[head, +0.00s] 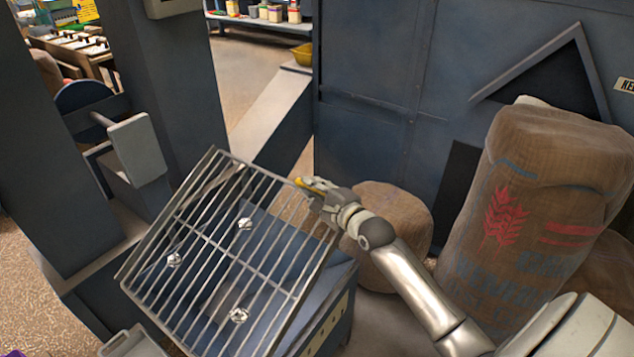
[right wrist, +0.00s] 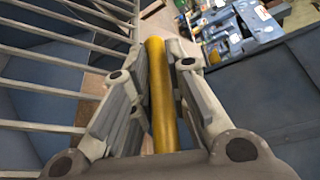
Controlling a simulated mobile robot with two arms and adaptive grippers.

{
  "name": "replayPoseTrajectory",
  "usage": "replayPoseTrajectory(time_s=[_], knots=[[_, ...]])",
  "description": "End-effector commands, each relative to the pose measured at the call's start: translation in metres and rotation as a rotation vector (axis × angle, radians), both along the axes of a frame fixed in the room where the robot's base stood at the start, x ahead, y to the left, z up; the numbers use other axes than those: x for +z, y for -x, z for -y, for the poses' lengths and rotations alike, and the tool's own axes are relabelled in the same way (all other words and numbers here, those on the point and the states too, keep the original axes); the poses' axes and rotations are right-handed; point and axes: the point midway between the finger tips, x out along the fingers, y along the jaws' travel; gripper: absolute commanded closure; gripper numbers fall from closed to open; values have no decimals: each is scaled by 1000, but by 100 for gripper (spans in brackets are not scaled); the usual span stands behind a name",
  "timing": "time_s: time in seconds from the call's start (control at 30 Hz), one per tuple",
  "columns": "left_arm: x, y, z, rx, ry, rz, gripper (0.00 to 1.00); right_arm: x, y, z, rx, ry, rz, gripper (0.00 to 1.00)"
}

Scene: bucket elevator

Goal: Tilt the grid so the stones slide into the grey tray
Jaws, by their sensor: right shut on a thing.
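The grid (head: 262,268), a frame of parallel metal bars, lies over a blue hopper (head: 325,315) and looks tilted. Three pale grey stones rest on its bars: one near the middle (head: 244,224), one at the left (head: 175,260) and one near the front (head: 239,315). My right gripper (head: 312,190) is at the grid's far right corner, shut on a yellow handle (right wrist: 163,95), as the right wrist view shows. A grey tray-like edge (head: 133,342) shows at the bottom left, mostly cut off. My left gripper is not in view.
A tall burlap sack (head: 545,190) with red print stands at the right, and a lower sack (head: 392,225) is behind my right forearm. Blue machine posts (head: 165,80) stand at the left. A blue panel wall (head: 400,70) closes the back.

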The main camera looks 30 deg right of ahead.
Motion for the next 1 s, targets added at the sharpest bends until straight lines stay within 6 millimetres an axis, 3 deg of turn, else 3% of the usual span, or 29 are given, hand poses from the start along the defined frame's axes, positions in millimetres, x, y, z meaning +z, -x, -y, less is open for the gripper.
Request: replayPoseTrajectory(time_s=[0.03, 0.57, 1.0], knots=[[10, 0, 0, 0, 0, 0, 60, 11, 1, -9, 9, 2, 9, 100], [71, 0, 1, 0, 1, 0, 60, 69, 20, -52, 7, 134, 62, 100], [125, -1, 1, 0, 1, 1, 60, 128, 48, -117, 5, 309, 130, 100]])
